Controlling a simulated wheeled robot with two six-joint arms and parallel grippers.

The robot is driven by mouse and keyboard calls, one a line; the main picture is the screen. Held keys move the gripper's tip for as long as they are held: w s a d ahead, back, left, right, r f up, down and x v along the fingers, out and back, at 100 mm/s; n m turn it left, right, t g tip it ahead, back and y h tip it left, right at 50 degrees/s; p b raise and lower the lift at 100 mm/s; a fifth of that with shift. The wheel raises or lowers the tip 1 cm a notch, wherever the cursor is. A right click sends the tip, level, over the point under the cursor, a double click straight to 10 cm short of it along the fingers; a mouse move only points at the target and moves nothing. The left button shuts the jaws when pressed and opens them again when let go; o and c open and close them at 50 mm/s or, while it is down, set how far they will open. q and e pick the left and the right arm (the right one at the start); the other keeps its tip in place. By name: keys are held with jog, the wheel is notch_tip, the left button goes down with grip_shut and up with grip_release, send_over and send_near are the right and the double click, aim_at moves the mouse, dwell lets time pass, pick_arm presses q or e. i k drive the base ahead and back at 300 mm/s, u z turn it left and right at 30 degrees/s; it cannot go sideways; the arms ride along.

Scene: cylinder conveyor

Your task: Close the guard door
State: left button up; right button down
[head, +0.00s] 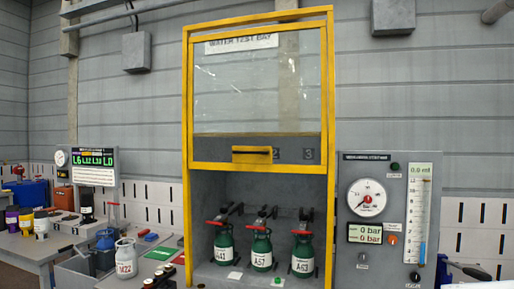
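The guard door (258,92) is a clear panel in a yellow frame, raised in the upper half of the tall yellow bay frame (187,120). Its yellow handle plate (252,155) with a dark bar sits near its lower edge. Below the door the bay is open. Three green cylinders, A41 (224,240), A57 (262,250) and A63 (302,255), stand inside with red-handled fittings at their tops. Neither of my grippers is in view.
A gauge panel (385,170) with a dial and a tall scale stands right of the bay. To the left are a grey bench (40,245), a pale cylinder M22 (126,258) and a small display (95,168). A blue vise-like tool (465,271) sits at lower right.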

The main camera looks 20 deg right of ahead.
aim_at(246, 158)
jog(key=u, duration=0.85)
jog(key=i, duration=1.05)
jog(key=z, duration=0.05)
